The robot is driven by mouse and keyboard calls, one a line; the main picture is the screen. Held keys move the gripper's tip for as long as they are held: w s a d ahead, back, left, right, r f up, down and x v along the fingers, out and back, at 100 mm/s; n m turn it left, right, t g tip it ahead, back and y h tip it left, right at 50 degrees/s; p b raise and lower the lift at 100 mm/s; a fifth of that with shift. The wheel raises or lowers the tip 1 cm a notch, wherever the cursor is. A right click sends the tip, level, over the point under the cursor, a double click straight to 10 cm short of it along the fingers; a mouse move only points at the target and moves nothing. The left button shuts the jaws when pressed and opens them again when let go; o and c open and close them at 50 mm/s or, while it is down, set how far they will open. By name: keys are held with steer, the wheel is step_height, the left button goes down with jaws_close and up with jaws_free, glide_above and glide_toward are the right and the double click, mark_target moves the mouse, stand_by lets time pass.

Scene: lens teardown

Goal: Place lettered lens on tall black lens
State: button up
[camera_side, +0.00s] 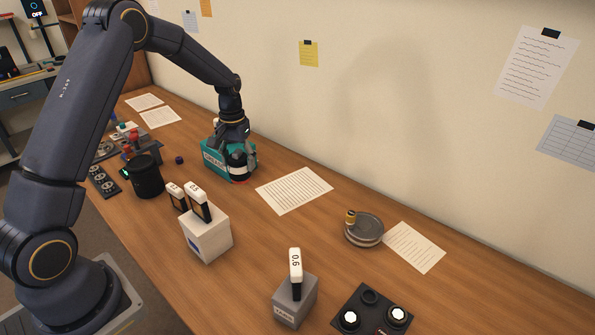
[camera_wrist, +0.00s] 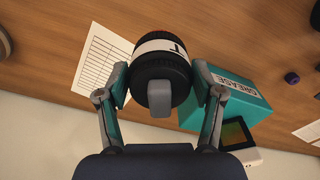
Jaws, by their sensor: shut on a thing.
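My gripper (camera_wrist: 160,88) is shut on the lettered lens (camera_wrist: 160,66), a black ribbed cylinder with a white band bearing a dark letter and a little orange-red at its far end. In the side view my gripper (camera_side: 237,150) holds this lens (camera_side: 238,170) right beside the teal grease box. I cannot tell whether the lens touches the table. A wide black cylinder (camera_side: 148,178) stands upright at the left, apart from my gripper. It may be the tall black lens, but I cannot be sure.
The teal grease box (camera_side: 213,160) is close to my gripper. White (camera_side: 206,236) and grey (camera_side: 295,300) blocks hold white-handled tools. A round grey dish (camera_side: 363,232) and a black tray (camera_side: 372,322) are at the right. Paper (camera_side: 295,190) lies mid-table.

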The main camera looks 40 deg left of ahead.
steer(key=s+a+r+n, duration=0.7)
steer(key=s+a, duration=0.2)
steer(key=s, duration=0.4)
steer(key=s+a+r+n, duration=0.6)
steer(key=s+a+r, duration=0.25)
steer(key=s, duration=0.45)
glide_above(140, 161)
steer(key=shift+f, duration=6.65)
